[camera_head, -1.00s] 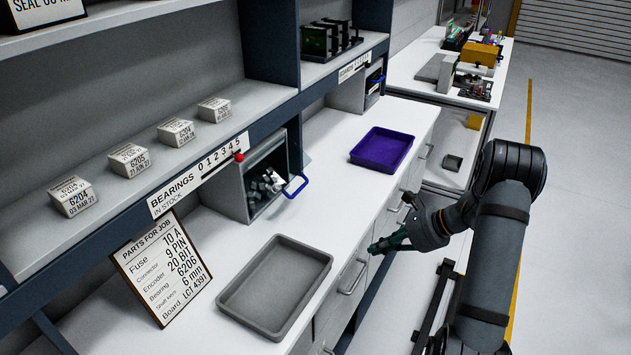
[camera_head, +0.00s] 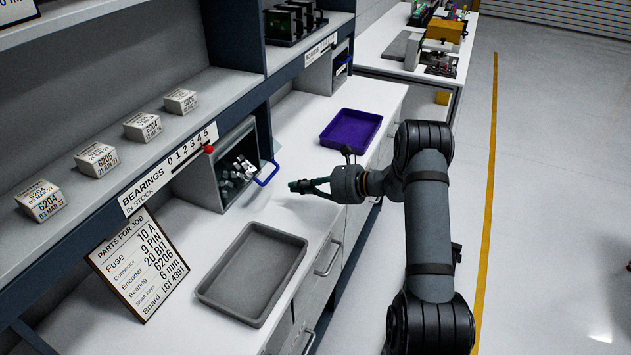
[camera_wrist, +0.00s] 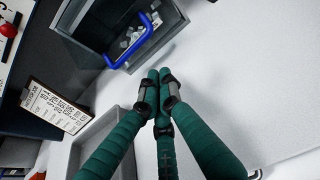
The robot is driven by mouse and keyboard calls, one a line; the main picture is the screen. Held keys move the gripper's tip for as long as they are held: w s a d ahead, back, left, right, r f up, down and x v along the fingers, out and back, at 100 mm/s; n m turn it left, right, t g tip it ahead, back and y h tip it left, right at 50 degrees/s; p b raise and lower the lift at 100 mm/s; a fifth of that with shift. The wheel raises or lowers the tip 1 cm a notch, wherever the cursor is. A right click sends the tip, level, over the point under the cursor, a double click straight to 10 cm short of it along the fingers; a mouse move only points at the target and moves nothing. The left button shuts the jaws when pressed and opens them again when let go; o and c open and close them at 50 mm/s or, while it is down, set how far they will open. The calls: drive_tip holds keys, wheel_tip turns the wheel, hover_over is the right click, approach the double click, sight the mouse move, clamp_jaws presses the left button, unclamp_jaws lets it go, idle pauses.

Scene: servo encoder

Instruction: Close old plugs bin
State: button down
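A grey bin (camera_head: 203,182) with a blue handle (camera_head: 267,175) sits under the shelf, its front open, with several white and grey pieces inside. I cannot read a label saying old plugs. In the wrist view the bin's handle (camera_wrist: 133,52) and wall (camera_wrist: 172,22) are just beyond my fingertips. My gripper (camera_head: 297,187) has green fingers and is over the bench, to the right of the handle and apart from it. In the wrist view my gripper's fingertips (camera_wrist: 160,76) are together, with nothing seen between them.
A grey tray (camera_head: 211,285) lies on the bench in front of the bin, and a purple tray (camera_head: 351,129) behind. A parts sign (camera_head: 138,265) leans at the left. Another bin with a blue handle (camera_head: 342,67) is farther back. Small boxes (camera_head: 143,127) line the shelf. Bare bench lies around my gripper.

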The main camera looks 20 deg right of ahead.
drive_tip(key=shift+w+a+r+p, duration=0.65)
drive_tip(key=shift+w+a+r, duration=0.3)
drive_tip(key=shift+a, duration=0.1)
drive_tip(key=shift+w+a+f, duration=0.1)
drive_tip(key=shift+w+a, duration=0.1)
drive_tip(key=shift+w+a+r+p, duration=0.1)
drive_tip(key=shift+r+p, duration=0.35)
drive_tip(key=shift+p, duration=0.35)
